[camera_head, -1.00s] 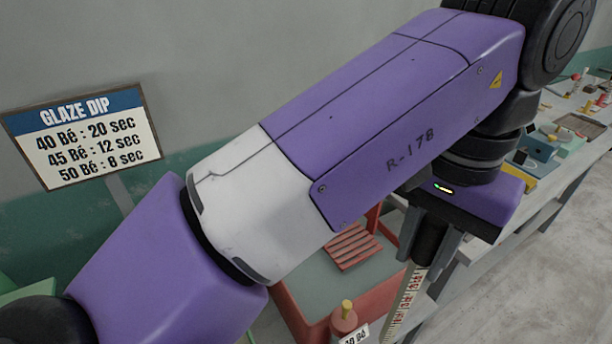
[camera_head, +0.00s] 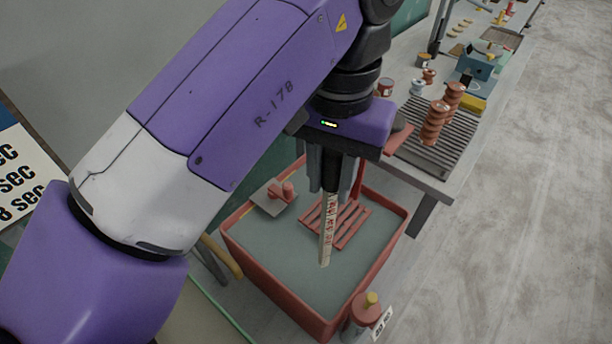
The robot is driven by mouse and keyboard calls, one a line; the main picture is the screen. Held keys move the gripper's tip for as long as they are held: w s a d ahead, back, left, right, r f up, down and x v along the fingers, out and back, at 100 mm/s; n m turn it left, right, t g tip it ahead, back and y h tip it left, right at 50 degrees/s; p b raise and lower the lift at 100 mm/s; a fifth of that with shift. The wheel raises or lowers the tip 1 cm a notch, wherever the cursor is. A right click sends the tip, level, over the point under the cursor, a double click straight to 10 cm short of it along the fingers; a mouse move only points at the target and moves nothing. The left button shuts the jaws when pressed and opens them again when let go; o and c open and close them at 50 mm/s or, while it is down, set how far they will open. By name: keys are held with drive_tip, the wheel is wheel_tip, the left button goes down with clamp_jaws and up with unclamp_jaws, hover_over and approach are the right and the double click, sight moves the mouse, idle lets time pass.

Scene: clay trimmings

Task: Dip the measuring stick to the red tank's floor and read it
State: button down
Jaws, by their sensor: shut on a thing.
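The red tank (camera_head: 352,308) stands below my arm, filled with grey-green liquid (camera_head: 275,262). My gripper (camera_head: 332,172) is above the tank, shut on the dark handle of the measuring stick (camera_head: 327,232). The stick is pale with red markings and hangs nearly upright inside the tank's outline. Its visible lower end meets or nearly meets the liquid; I cannot tell whether any of it is under the surface. The markings are too small to read.
A red slatted rack (camera_head: 350,226) lies in the tank behind the stick. A bottle with a yellow top (camera_head: 369,302) and a tag (camera_head: 382,323) stands at the near corner. A grooved board (camera_head: 462,140) with terracotta pieces (camera_head: 434,122) sits to the right. A sign (camera_head: 22,168) is at left.

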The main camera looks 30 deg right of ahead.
sight(324, 209)
drive_tip(key=f, duration=0.2)
drive_tip(key=f+b, duration=0.1)
drive_tip(key=shift+w+f, duration=0.15)
drive_tip(key=shift+w, duration=0.15)
wheel_tip(324, 209, down, 4)
drive_tip(key=b, duration=0.4)
wheel_tip(324, 209, down, 23)
drive_tip(key=b, duration=1.5)
drive_tip(key=shift+f, duration=0.2)
drive_tip(key=shift+f+b, duration=0.85)
drive_tip(key=shift+f, duration=0.15)
idle(0.6)
